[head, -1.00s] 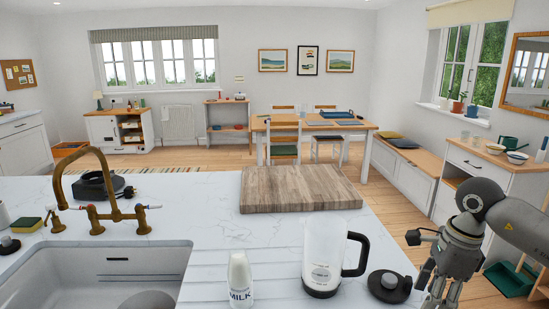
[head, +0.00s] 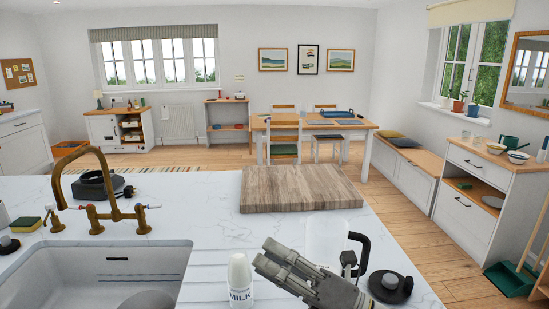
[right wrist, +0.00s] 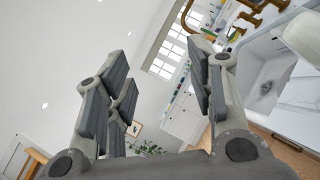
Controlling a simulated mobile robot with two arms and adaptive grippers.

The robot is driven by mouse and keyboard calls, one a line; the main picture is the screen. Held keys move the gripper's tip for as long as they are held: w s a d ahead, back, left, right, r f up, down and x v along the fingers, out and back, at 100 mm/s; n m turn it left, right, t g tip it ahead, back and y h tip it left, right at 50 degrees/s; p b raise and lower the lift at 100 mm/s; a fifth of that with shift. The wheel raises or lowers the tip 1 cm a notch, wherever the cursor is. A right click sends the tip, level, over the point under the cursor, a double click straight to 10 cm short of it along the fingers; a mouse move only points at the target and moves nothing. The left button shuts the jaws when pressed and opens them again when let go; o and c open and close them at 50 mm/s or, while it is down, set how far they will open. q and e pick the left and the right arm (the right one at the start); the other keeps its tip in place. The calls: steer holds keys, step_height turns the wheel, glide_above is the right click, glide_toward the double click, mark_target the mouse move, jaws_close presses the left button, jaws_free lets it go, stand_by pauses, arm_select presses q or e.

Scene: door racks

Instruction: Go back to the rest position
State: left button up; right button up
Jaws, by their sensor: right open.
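My right gripper (head: 268,257) is low at the centre right of the head view, its fingers pointing up and left over the counter. It hides part of a clear jug with a black handle (head: 360,248) behind it. The right wrist view shows the same gripper (right wrist: 158,62) with its fingers spread and nothing between them. My left gripper is in neither view now.
A white milk bottle (head: 239,281) stands just left of my right gripper. A black round base (head: 390,287) lies right of the jug. A wooden board (head: 300,188) lies behind. The sink (head: 75,280) and brass tap (head: 58,180) are at left.

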steer(key=w+d+f+m+t+h, duration=0.1)
steer(key=w+d+m+t+h, duration=0.1)
steer(key=d+m+t+h, duration=0.3)
steer(key=w+m+t+h, duration=0.1)
steer(key=m+t, duration=0.2)
steer(key=m, duration=0.4)
steer(key=s+d+f+m+g+h, duration=0.1)
steer(key=d+f+m+h, duration=0.5)
steer(key=f+m, duration=0.2)
steer(key=s+d+f+m+g+h, duration=0.1)
steer(key=s+d+f+m+h, duration=0.1)
steer(key=d+f+m+h, duration=0.6)
steer(key=s+d+f+m+g, duration=0.1)
steer(key=s+f+m+g, duration=0.4)
steer(key=s+f, duration=0.55)
steer(key=s+d+f+m+g, duration=0.1)
steer(key=s+f+m+g, duration=0.2)
steer(key=s+f+g, duration=0.7)
steer(key=s+f+t, duration=0.1)
steer(key=s+f, duration=0.1)
steer(key=f, duration=1)
steer(key=s+f+t, duration=0.1)
steer(key=s+f, duration=0.2)
steer(key=f, duration=0.9)
steer(key=s+d+f+g, duration=0.1)
steer(key=s+d+f, duration=0.1)
steer(key=s+f, duration=1.3)
steer(key=shift+s+d+f+n, duration=0.3)
steer(key=shift+s+n, duration=0.1)
steer(key=shift+s, duration=0.05)
